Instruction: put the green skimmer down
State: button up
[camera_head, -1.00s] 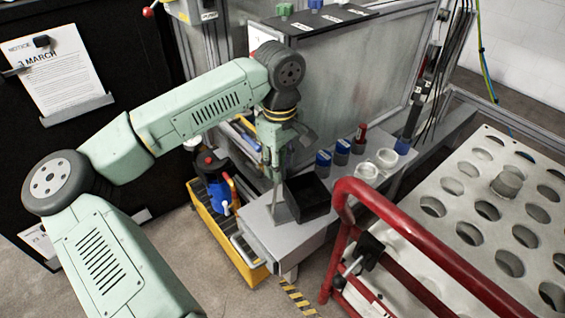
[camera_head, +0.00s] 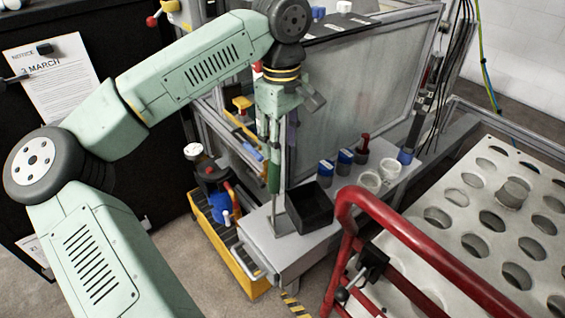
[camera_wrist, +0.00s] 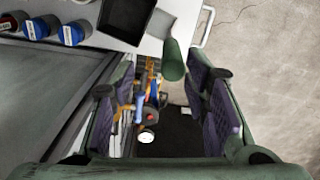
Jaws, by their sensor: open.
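The green skimmer (camera_head: 274,172) stands roughly upright on the grey bench top (camera_head: 262,240), just left of the black box (camera_head: 310,207). Its thin shaft runs down to the bench, and its lower end is hard to make out. My gripper (camera_head: 281,142) is open above and around the top of the green handle, pointing down. In the wrist view, the handle's end (camera_wrist: 173,58) shows near the tips of my spread fingers (camera_wrist: 163,85), nearer the right one. It looks clear of both pads, though contact is hard to judge.
A clouded panel (camera_head: 360,85) rises behind. A red rail (camera_head: 400,225) lies in front. A yellow bin (camera_head: 235,262) sits left, below.

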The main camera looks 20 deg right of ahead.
jog(key=shift+r, duration=1.45)
